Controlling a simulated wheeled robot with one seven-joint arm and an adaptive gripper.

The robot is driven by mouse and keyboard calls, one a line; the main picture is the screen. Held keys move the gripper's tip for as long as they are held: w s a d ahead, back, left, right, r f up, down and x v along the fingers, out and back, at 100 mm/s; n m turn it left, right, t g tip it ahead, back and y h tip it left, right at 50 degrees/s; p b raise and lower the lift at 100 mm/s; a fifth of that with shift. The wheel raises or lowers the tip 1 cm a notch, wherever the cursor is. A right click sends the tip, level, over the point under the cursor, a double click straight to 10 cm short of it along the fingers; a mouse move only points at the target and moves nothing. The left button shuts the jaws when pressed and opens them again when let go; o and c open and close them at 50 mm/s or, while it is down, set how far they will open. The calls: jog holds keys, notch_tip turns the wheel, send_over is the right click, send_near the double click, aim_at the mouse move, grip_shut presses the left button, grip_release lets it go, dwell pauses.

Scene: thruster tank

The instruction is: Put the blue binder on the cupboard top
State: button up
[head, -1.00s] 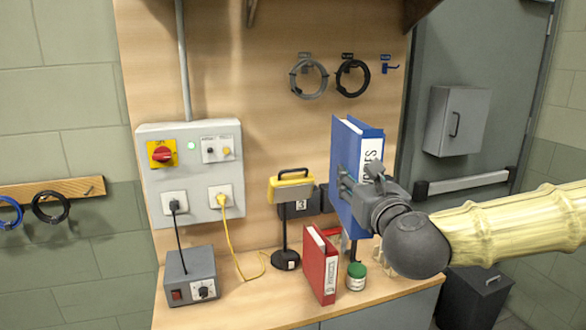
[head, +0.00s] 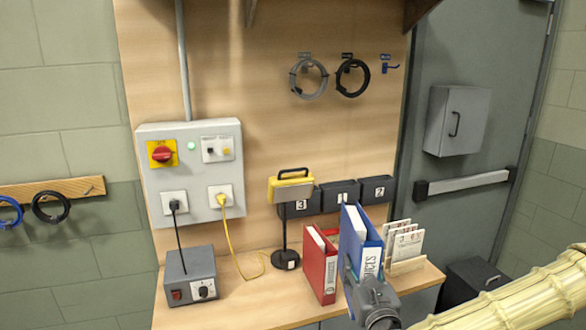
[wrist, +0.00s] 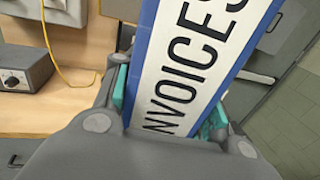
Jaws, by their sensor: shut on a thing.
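The blue binder (head: 353,242) stands roughly upright with a white spine label, in front of and to the right of the red binder (head: 320,264). My gripper (head: 358,285) is shut on the lower part of its spine. In the wrist view the blue binder's label (wrist: 190,55) reads "INVOICES" and lies between the teal finger pads. The cupboard top (head: 250,300) is the wooden surface below. I cannot tell whether the binder's bottom touches it, as my gripper hides that part.
A letter rack with papers (head: 404,246) stands on the right of the top. Bare wood lies left of the red binder.

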notch_tip(320, 180, down, 22)
jog(key=d+h, duration=0.1)
jog(key=d, duration=0.1)
jog(key=shift+s+r+m, duration=0.15)
jog(key=shift+r+m, duration=0.05)
jog(key=shift+m, duration=0.2)
jog(key=shift+s, duration=0.1)
jog(key=shift+d+r, duration=0.15)
jog(key=shift+d, duration=0.15)
